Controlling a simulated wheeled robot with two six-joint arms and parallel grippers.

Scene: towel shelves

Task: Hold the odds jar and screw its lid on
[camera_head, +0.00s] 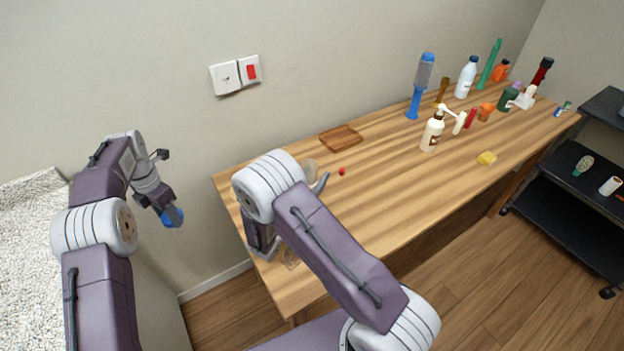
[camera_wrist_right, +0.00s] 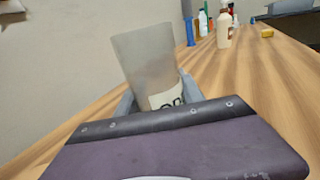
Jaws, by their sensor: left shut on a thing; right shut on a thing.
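The odds jar (camera_wrist_right: 147,62) is a clear, greyish open-topped container with a pale label whose lettering is partly cut off. In the right wrist view it stands slightly tilted between the fingers of my right gripper (camera_wrist_right: 158,95), which is shut on it. In the head view my right arm hides most of the jar and that gripper's fingers. The lid (camera_head: 173,217) is a round blue disc. My left gripper (camera_head: 170,207) is shut on it, left of the table and well apart from the jar.
The wooden table (camera_head: 390,190) carries a brown wooden tray (camera_head: 341,138), a small red ball (camera_head: 342,171), a pump bottle (camera_head: 432,133) and a yellow block (camera_head: 487,158). Several bottles stand at its far end. A black shelf cart (camera_head: 580,220) is at the right. The table's middle is largely clear.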

